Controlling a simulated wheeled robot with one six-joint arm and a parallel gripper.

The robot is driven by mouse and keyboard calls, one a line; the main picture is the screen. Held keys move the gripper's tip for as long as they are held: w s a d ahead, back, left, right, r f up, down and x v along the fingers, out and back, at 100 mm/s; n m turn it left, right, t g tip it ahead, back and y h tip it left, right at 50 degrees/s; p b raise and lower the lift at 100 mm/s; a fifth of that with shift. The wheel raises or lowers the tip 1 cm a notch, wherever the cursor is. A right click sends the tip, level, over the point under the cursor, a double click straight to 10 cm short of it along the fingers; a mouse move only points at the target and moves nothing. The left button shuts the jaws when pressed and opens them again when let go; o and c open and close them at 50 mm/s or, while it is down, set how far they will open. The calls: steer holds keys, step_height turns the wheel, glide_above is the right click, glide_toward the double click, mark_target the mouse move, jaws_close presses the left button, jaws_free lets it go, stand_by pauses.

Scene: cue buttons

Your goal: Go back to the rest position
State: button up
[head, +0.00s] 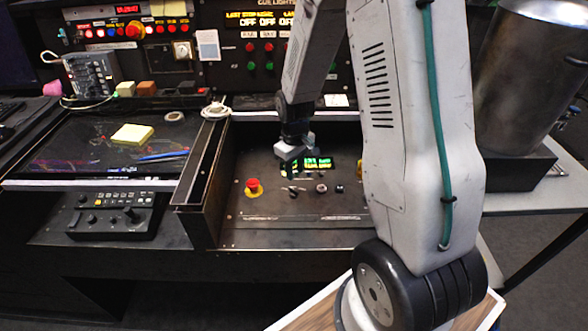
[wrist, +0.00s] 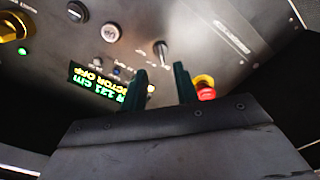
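My gripper (head: 291,165) hangs from the arm just above the dark button panel (head: 260,213) in the head view. In the wrist view its two dark fingers (wrist: 161,78) stand apart with nothing between them. A red emergency button (head: 253,186) on a yellow base sits to the left of the gripper, and it also shows in the wrist view (wrist: 204,87) right of the fingers. A lit display with green and yellow text (head: 317,163) lies just right of the gripper, partly behind the fingers in the wrist view (wrist: 97,88). The exact gap between gripper and panel is unclear.
Small knobs (head: 321,188) and a toggle switch (wrist: 161,50) stick up from the panel. A raised metal side wall (head: 203,185) borders it on the left. A yellow note pad (head: 132,134) lies on the left desk. A large metal cylinder (head: 525,75) stands at right.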

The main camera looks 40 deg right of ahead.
steer(key=s+a+r+m, duration=0.1)
steer(key=s+a+r, duration=0.4)
steer(key=s+r, duration=0.7)
steer(key=s+a+r+m+t, duration=0.1)
steer(key=s+a+r, duration=0.4)
steer(key=s+r, duration=0.7)
steer(key=shift+s+a+r, duration=0.2)
steer(key=shift+r, duration=1.3)
